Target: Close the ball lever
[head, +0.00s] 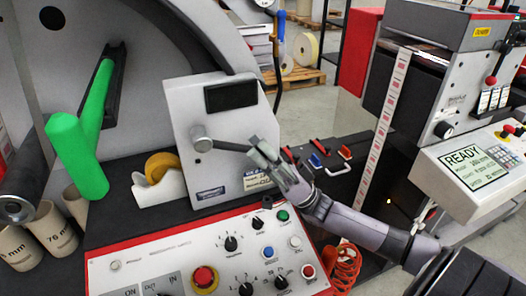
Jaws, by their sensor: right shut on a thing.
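A grey lever (222,144) with a rounded knob at its left end sits in front of the light grey panel (190,100) in the head view. It runs to the right, slightly downward. My right gripper (260,153) comes from the lower right and is shut on the right end of this lever. Its fingers partly hide that end. My left gripper is not in view.
The control panel (150,262), with knobs and a red button, lies below. A bright green bar (76,155) stands at left. A yellow tape roll (160,167) sits near the panel. The printer with the READY display (478,170) is at right.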

